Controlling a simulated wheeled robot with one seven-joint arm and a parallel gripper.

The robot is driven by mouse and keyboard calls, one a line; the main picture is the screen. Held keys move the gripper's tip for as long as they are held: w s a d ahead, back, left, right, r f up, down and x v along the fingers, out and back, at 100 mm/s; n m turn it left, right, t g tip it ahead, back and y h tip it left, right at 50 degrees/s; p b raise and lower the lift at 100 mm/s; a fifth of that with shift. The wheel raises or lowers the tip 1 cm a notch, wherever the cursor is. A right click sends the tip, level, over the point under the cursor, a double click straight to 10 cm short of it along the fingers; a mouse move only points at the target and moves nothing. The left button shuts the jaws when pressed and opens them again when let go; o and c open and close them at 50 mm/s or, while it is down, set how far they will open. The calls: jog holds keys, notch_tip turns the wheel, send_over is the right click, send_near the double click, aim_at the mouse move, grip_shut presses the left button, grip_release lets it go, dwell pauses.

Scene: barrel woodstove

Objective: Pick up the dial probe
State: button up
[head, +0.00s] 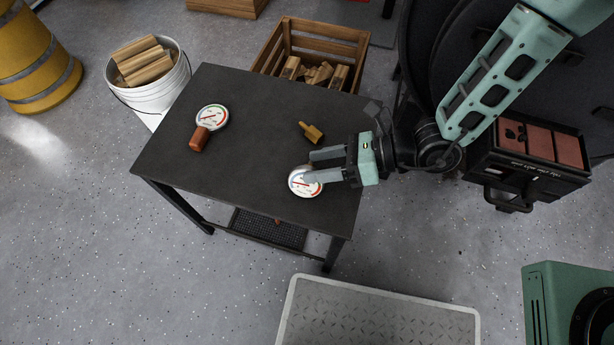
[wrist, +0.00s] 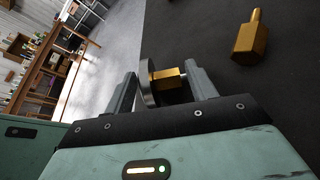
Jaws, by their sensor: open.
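A round white-faced dial (head: 304,183) lies near the front right edge of the dark table, partly covered by my gripper (head: 312,167). In the wrist view its disc (wrist: 147,84) shows edge-on with a brass hex fitting (wrist: 168,78) behind it. My open fingers stand on either side of this dial and fitting; I cannot tell whether they touch it. A second white dial (head: 212,117) with a reddish-brown handle lies on the left part of the table. I cannot tell for certain which dial is the dial probe.
A loose brass fitting (head: 312,133) lies behind my gripper and also shows in the wrist view (wrist: 247,40). The dark table (head: 250,100) is clear between the dials. A wood-filled bucket (head: 170,85) and crate (head: 335,32) stand behind it. A metal platform (head: 380,315) is in front.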

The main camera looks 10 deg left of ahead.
aim_at(299, 170)
jog(key=b+x, duration=0.1)
jog(key=x, duration=0.3)
jog(key=shift+s+a+f, duration=0.15)
jog(key=shift+a+f, duration=0.05)
jog(key=c, duration=0.8)
